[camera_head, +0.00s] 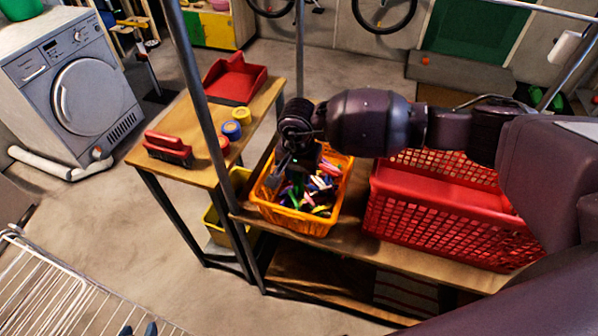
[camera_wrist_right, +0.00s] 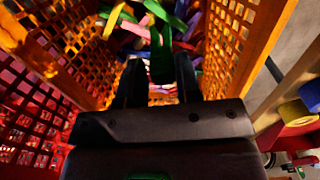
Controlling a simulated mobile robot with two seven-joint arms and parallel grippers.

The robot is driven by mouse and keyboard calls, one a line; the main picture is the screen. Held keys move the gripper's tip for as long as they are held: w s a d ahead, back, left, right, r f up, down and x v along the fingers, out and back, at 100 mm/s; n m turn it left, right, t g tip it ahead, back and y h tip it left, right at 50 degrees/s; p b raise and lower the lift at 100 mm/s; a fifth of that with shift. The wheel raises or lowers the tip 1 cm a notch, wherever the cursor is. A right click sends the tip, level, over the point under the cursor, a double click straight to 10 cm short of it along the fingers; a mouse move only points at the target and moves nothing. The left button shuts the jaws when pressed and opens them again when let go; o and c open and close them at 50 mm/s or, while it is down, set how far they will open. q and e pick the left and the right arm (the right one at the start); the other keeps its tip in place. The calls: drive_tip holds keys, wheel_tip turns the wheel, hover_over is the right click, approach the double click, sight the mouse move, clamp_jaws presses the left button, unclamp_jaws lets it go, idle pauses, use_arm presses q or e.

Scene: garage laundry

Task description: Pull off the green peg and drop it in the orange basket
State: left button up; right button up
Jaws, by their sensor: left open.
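The orange basket (camera_head: 300,222) stands on the wooden bench and holds a pile of coloured pegs. My right gripper (camera_head: 285,178) points down over the left part of the basket. In the right wrist view its two dark fingers (camera_wrist_right: 158,85) are apart, and a green peg (camera_wrist_right: 160,55) shows between and beyond them; I see no finger clearly pressing on it. A green piece (camera_head: 297,188) also shows below the gripper in the head view. Two dark tips of my left gripper (camera_head: 138,329) show apart at the bottom edge, over the white drying rack (camera_head: 60,300). No peg is visible between them.
A red basket (camera_head: 420,220) stands right of the orange one. The side table (camera_head: 205,175) carries a red dustpan (camera_head: 235,80), a red brush (camera_head: 167,149) and small tubs (camera_head: 232,130). A yellow bin (camera_head: 212,225) is below. A washing machine (camera_head: 75,85) stands back left.

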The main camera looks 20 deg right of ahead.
drive_tip(key=o, duration=0.3)
drive_tip(key=shift+o, duration=0.2)
wheel_tip(320, 180, up, 11)
idle(0.4)
drive_tip(key=shift+f, duration=0.1)
